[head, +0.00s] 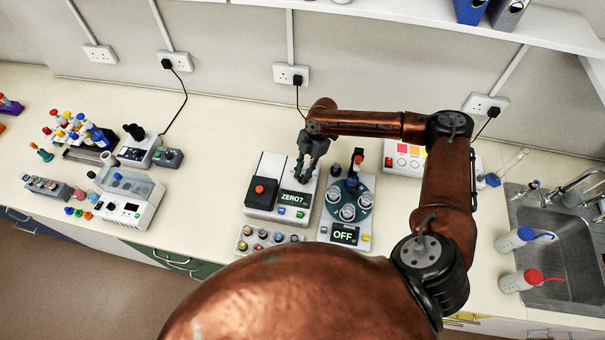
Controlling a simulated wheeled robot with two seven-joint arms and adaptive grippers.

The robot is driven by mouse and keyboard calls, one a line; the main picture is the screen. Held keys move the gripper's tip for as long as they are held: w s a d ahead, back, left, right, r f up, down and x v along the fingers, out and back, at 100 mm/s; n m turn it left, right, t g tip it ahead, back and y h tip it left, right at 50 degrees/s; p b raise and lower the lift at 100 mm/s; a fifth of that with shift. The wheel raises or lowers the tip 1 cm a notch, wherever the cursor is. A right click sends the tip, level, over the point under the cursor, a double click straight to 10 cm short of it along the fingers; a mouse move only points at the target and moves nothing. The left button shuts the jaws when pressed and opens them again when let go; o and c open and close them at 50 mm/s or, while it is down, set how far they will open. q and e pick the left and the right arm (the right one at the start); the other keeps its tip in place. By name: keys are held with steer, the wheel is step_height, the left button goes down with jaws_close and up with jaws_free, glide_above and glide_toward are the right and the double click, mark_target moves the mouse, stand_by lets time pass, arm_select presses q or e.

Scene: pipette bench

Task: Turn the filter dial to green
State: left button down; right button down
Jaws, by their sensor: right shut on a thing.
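My right gripper (311,152) reaches down over the back right of a white and dark instrument (254,207) whose screen (293,198) reads "ZERO?". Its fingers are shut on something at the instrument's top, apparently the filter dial. The fingers hide the dial, so I cannot tell which colour it points to. A red knob (260,189) stands on the instrument's dark left part. Small buttons sit below the screen. My left gripper is not in view.
A rotor device (344,236) reading "OFF" stands close on the right. A tray of several caps (246,231) lies in front. A box with coloured squares (391,167) stands behind my right arm. The bench left of the instrument (205,190) is clear.

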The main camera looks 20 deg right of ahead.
steer(key=shift+s+r+m+p, duration=0.15)
steer(key=shift+m+p, duration=0.35)
steer(key=shift+p, duration=0.3)
steer(key=m+t+p, duration=0.1)
steer(key=m+p, duration=0.2)
steer(key=p, duration=0.1)
steer(key=shift+s+m+t+p, duration=0.1)
steer(key=shift+m+t+p, duration=0.2)
steer(key=shift+t+p, duration=0.1)
steer(key=shift+m+t+p, duration=0.7)
steer(key=shift+m+p, duration=1)
steer(key=shift+p, duration=0.1)
steer(key=c, duration=1.7)
jaws_free()
steer(key=shift+c, duration=0.2)
steer(key=v, duration=1.1)
steer(key=shift+d+r, duration=0.3)
steer(key=shift+d, duration=0.05)
